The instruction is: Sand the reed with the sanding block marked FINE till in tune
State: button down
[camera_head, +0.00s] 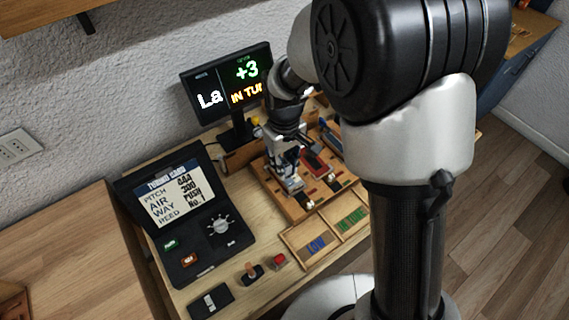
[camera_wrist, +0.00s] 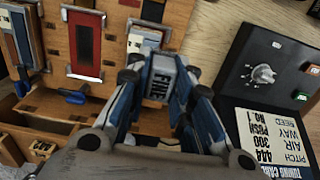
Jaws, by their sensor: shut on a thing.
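My gripper (camera_head: 287,180) is over the wooden work board (camera_head: 308,208). In the wrist view its blue-sided fingers (camera_wrist: 160,92) are closed around a grey sanding block (camera_wrist: 157,84) marked FINE. I cannot tell whether the block touches what lies beneath it, and the reed cannot be made out behind the block and fingers. A red plate in a pale frame (camera_wrist: 84,42) is on the board beside the gripper. The tuner display (camera_head: 228,84) reads "La", "+3" and "IN TU", with its right edge hidden by my arm.
A black case (camera_head: 182,252) with a dial, buttons and a tuning card (camera_head: 175,195) stands left of the board. A tray (camera_head: 309,258) with blue and green labels lies in front. My arm hides the right side.

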jog(key=shift+r+p, duration=0.7)
jog(key=shift+r, duration=0.35)
jog(key=shift+d+f, duration=0.1)
dwell(1.2)
